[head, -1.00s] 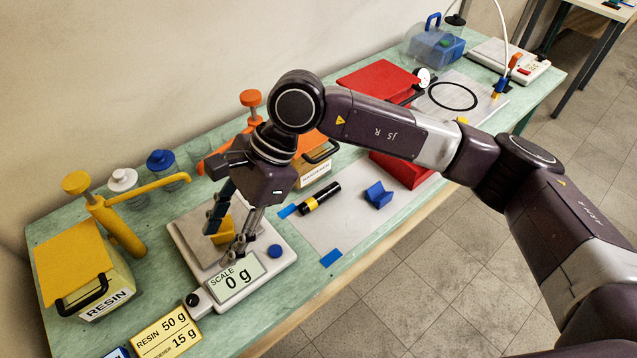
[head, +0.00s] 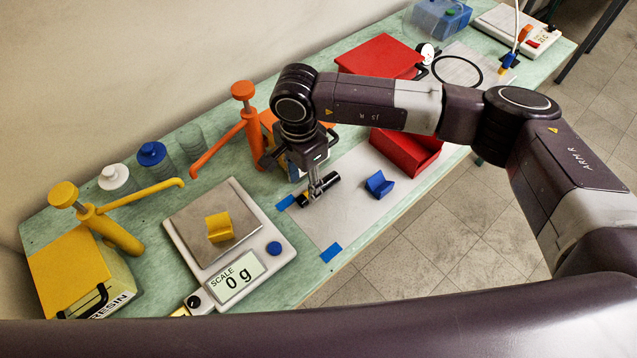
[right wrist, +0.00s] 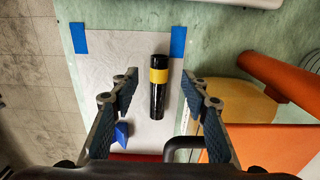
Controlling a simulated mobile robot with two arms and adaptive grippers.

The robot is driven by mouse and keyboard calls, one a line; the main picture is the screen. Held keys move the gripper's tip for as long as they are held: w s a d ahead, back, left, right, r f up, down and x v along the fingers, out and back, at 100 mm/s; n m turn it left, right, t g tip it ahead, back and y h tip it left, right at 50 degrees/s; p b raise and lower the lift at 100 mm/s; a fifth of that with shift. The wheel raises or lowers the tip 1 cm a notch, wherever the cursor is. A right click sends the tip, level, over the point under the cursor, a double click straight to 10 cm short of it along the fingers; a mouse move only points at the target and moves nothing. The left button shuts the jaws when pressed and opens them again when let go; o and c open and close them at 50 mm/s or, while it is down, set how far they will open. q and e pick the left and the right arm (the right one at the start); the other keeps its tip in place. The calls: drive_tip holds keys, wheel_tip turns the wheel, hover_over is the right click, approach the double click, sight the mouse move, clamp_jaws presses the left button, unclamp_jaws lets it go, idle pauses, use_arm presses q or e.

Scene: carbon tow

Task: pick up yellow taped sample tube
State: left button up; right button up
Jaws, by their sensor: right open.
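The sample tube is black with a yellow tape band. It lies on the white sheet (head: 345,220), partly hidden by my right gripper in the head view, where its black end (head: 332,180) shows. In the right wrist view the whole tube (right wrist: 158,100) shows between the open fingers, with its yellow band near the middle. My right gripper (head: 314,196) is open above the tube, and its fingers also show in the right wrist view (right wrist: 160,85). The fingers stand apart from the tube on both sides. My left gripper is not in view.
A blue block (head: 379,185) lies on the sheet close to the tube. The scale (head: 262,270) with a yellow block (head: 219,228) reads 0 g at the left. An orange pump container (head: 243,90) stands behind the gripper and a red box (head: 410,150) to its right.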

sight(305, 196)
drive_tip(key=shift+s+f, duration=0.15)
drive_tip(key=shift+f, duration=0.35)
wheel_tip(305, 196, down, 4)
drive_tip(key=shift+r+p, duration=0.25)
drive_tip(key=shift+p, duration=0.6)
drive_tip(key=shift+f, duration=0.35)
drive_tip(key=c, duration=1.1)
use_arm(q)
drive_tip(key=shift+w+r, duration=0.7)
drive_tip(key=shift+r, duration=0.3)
use_arm(e)
clamp_jaws()
